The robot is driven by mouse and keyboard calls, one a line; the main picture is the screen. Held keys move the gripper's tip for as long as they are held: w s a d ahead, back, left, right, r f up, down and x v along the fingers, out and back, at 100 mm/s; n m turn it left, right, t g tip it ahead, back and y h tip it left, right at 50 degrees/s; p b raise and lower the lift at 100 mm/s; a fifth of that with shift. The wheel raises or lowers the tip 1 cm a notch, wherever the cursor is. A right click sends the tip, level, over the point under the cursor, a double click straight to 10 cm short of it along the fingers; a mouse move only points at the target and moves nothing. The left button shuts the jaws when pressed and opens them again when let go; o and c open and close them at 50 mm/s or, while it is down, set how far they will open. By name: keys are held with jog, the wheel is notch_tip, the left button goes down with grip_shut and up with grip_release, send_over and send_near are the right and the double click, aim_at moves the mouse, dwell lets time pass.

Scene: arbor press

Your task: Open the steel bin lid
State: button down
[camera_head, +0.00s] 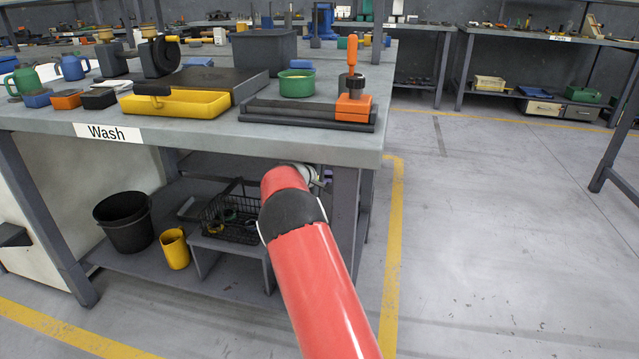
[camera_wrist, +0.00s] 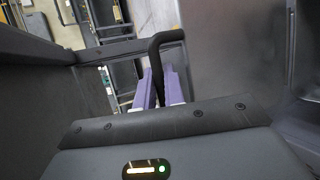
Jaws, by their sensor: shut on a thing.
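In the wrist view, my gripper (camera_wrist: 160,90) has its two purple fingers shut on a dark bent handle (camera_wrist: 166,38). The handle rises between the fingers and bends right towards a grey metal surface (camera_wrist: 225,60). This surface may belong to the steel bin, but I cannot tell whether it is the lid or the body, or how far the lid is open. In the head view, my red arm reaches under the right end of the Wash bench and hides most of the gripper. No steel bin can be made out there.
The Wash bench (camera_head: 350,148) stands above my arm, with its right-hand leg close by. On its lower shelf are a black bucket (camera_head: 124,222), a yellow mug (camera_head: 175,249) and a black wire basket (camera_head: 228,228). The floor to the right is clear.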

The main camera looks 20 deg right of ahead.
jog(key=shift+w+d, duration=0.35)
jog(key=shift+w, duration=0.1)
jog(key=c, duration=1.5)
grip_release()
jog(key=b+v, duration=0.1)
jog(key=v, duration=0.6)
jog(key=shift+s+a, duration=0.2)
jog(key=shift+a, duration=0.15)
jog(key=shift+r, duration=0.1)
